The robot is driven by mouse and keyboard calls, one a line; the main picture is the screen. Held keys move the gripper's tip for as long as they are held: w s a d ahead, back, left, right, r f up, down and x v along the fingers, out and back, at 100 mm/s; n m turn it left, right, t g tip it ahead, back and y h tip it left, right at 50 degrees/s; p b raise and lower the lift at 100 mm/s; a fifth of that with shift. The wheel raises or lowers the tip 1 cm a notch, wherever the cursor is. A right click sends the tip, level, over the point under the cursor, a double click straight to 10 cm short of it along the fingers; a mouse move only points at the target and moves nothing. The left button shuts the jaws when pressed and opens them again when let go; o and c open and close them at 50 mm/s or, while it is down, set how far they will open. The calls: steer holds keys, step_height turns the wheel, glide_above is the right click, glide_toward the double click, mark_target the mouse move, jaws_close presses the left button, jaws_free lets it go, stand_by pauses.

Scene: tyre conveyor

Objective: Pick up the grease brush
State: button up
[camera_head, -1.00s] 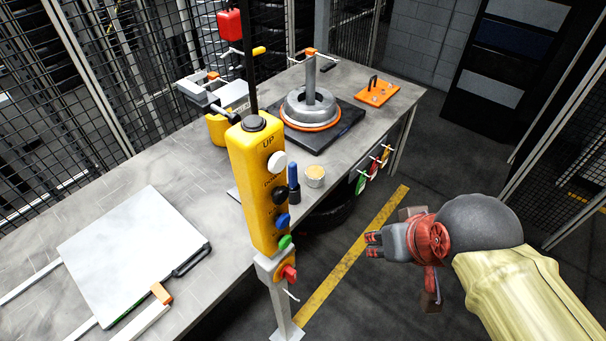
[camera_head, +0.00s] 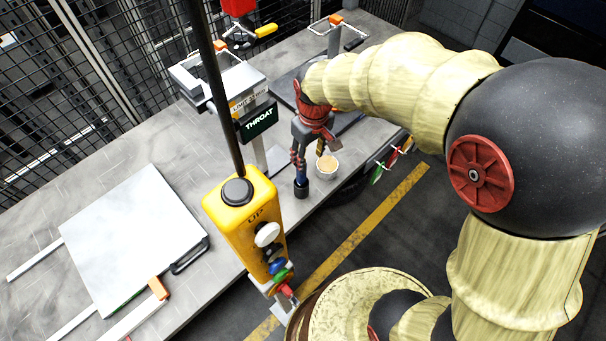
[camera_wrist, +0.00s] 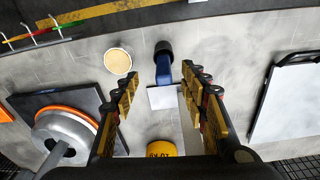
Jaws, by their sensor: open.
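In the wrist view the brush (camera_wrist: 164,68) lies between the tips of my open fingers, with a gap visible on both sides. My gripper (camera_head: 309,157) points down over it in the head view, and its fingers (camera_wrist: 161,80) frame it in the wrist view.
A small pot of pale grease (camera_head: 328,166) stands just right of the brush, close to my fingers. A yellow button pendant (camera_head: 238,215) rises in front of the bench. A white board (camera_head: 130,240) lies at left.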

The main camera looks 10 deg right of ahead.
steer(key=n+g, duration=0.1)
glide_above(301, 179)
steer(key=w, duration=0.1)
steer(key=f, duration=0.5)
steer(key=shift+w+a+p, duration=0.15)
steer(key=shift+w+p, duration=0.05)
steer(key=shift+p, duration=0.1)
steer(key=shift+f+b, duration=0.4)
steer(key=shift+f, duration=1.2)
steer(key=f, duration=0.1)
steer(key=f+b, duration=0.1)
steer(key=f, duration=0.1)
steer(key=f+b, duration=0.1)
steer(key=f, duration=0.1)
steer(key=shift+w+d+f, duration=0.1)
steer(key=shift+w+d, duration=0.1)
steer(key=shift+d, duration=0.1)
steer(key=shift+c, duration=0.9)
jaws_close()
